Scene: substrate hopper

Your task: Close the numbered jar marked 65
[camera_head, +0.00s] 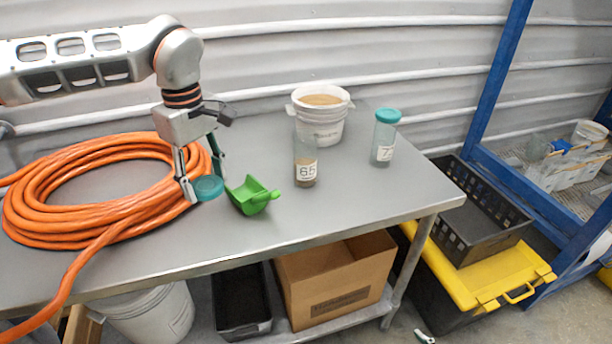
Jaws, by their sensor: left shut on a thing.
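The jar marked 65 (306,166) stands upright on the grey table. It is clear, has no lid on, and holds some brown material low down behind its label. My left gripper (204,184) is shut on a round teal lid (208,188). It holds the lid to the left of the jar, apart from it, between the orange hose and a green scoop. A second jar (384,138), with a label beginning with 7, stands to the right with a teal lid on.
A green scoop (252,195) lies between the lid and jar 65. A white bucket (320,128) of brown material stands behind the jar. A coiled orange hose (60,190) covers the table's left. The table's front right (375,195) is clear. A cardboard box (337,278) sits below.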

